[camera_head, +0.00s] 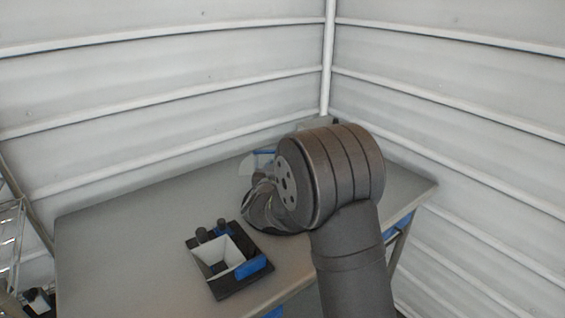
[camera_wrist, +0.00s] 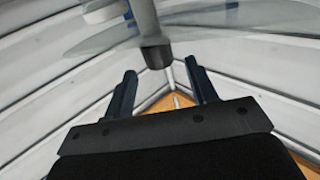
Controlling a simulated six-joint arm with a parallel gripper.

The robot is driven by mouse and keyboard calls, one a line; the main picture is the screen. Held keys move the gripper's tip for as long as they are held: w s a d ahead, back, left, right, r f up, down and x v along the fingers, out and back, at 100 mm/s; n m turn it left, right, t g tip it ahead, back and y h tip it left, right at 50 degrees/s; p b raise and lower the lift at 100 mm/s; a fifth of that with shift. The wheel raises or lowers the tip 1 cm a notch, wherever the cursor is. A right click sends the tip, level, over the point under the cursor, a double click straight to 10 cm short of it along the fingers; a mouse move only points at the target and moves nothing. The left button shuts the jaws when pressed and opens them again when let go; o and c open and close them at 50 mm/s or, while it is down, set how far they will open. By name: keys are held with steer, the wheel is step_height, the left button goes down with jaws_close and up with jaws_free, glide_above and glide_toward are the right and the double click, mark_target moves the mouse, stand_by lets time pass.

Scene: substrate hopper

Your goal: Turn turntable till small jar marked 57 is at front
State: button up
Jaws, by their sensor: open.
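In the wrist view, my gripper (camera_wrist: 160,68) is open, with its two dark fingers spread apart. A grey post with a dark end (camera_wrist: 155,52) appears in the gap between the fingertips; I cannot tell whether they touch it. A clear, curved disc-like surface (camera_wrist: 100,38) spreads around the post and may be the turntable. In the head view, my arm hides most of that area and the gripper itself. A pale, see-through piece with a blue part (camera_head: 263,158) shows just behind the arm. No jar marked 57 can be made out.
A grey table (camera_head: 120,240) stands in the corner of ribbed white walls. A black tray (camera_head: 240,290) holds a white hopper (camera_head: 212,258), a blue block (camera_head: 250,267) and dark knobs. A grey box (camera_head: 318,123) stands at the back. The table's left side is clear.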

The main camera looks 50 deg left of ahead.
steer(key=shift+x, duration=2.2)
jaws_close()
